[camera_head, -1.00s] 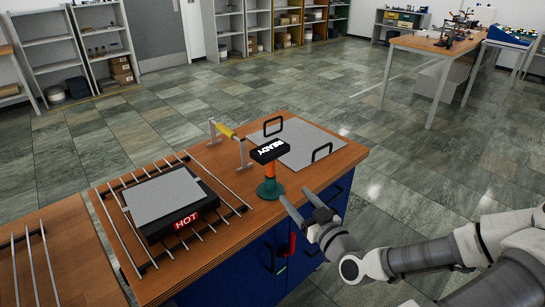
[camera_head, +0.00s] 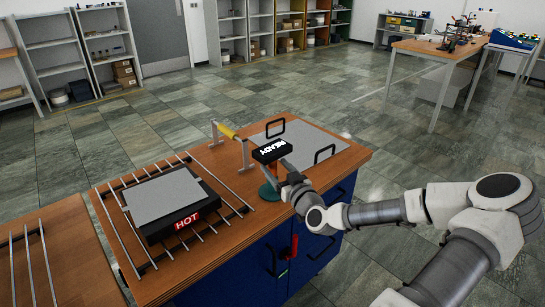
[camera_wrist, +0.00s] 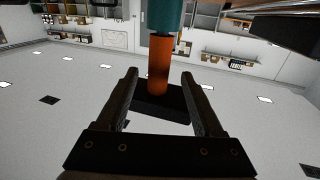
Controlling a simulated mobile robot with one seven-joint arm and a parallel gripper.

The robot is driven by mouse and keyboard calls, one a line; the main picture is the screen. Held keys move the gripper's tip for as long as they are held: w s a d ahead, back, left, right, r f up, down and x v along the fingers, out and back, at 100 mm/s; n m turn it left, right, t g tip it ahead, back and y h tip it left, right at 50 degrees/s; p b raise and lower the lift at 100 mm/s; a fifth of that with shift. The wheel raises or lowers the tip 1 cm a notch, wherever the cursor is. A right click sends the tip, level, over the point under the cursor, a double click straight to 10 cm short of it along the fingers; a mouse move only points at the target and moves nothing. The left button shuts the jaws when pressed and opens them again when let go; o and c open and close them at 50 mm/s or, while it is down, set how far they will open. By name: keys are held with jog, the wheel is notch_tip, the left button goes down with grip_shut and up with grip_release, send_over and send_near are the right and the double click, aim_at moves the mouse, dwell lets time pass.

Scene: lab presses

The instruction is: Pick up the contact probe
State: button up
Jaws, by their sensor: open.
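An upright device with a black READY head (camera_head: 271,151), an orange grip (camera_wrist: 158,66) and a teal base (camera_head: 269,193) stands on the wooden bench; it looks like the contact probe. The wrist view is upside down: the teal part (camera_wrist: 165,15) shows at the top and the black head (camera_wrist: 157,106) lower down. My gripper (camera_wrist: 160,77) is open, with a finger on each side of the orange grip in the picture and a gap on both sides. How deep the grip sits between them is unclear. In the head view, my gripper (camera_head: 280,170) partly hides the grip.
A black HOT unit with a grey plate (camera_head: 165,198) sits on a metal rack at the left. A yellow-handled bar on a stand (camera_head: 228,131) stands behind the device. A grey plate with black handles (camera_head: 310,143) lies at the right. The bench's front edge (camera_head: 235,240) is near.

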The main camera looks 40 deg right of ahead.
aim_at(275, 165)
jog(key=shift+w+d, duration=0.2)
jog(key=shift+w, duration=0.55)
jog(key=shift+w+d, duration=0.2)
jog(key=shift+w, duration=0.55)
grip_shut()
